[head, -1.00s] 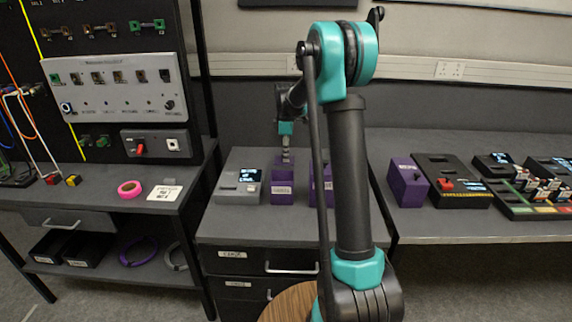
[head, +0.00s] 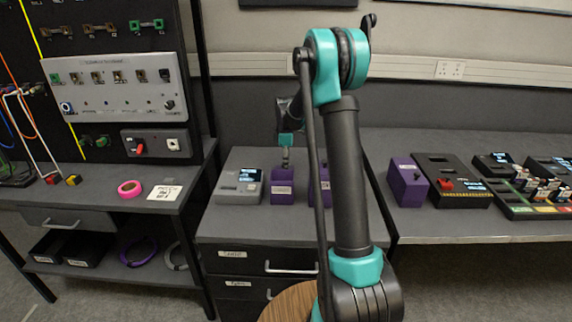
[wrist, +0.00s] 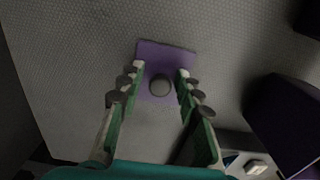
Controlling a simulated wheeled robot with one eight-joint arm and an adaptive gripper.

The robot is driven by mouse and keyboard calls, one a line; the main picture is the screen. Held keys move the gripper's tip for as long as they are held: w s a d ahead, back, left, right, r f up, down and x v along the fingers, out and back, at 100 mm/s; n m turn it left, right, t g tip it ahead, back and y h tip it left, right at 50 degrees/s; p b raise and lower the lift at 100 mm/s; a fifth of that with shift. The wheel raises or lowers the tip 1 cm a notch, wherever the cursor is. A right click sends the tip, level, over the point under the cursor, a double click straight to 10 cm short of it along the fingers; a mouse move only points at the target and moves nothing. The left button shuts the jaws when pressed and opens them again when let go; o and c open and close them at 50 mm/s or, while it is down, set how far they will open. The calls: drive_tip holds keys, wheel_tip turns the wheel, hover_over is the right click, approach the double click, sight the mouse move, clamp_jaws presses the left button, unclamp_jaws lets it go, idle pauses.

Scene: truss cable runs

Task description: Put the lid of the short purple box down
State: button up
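The purple lid (wrist: 152,50) is a flat square with a round grey knob (wrist: 160,86). In the wrist view it appears to lie flat on the grey worktop, apart from the boxes. My gripper (wrist: 161,70) is open above it, one finger on each side of the knob with a visible gap. The short purple box (head: 282,187), with a label on its front, stands in front of my gripper (head: 286,162) in the head view. The lid is hidden behind it there. A purple box, apparently the short one, shows at the right of the wrist view (wrist: 285,120).
A grey device with a screen (head: 239,187) stands left of the short box. Another purple box (head: 325,187) stands to its right, partly behind my arm. A further purple box (head: 407,182) is on the right bench.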

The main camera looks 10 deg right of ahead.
idle(0.3)
wheel_tip(320, 180, up, 12)
drive_tip(key=shift+r, duration=0.15)
idle(0.4)
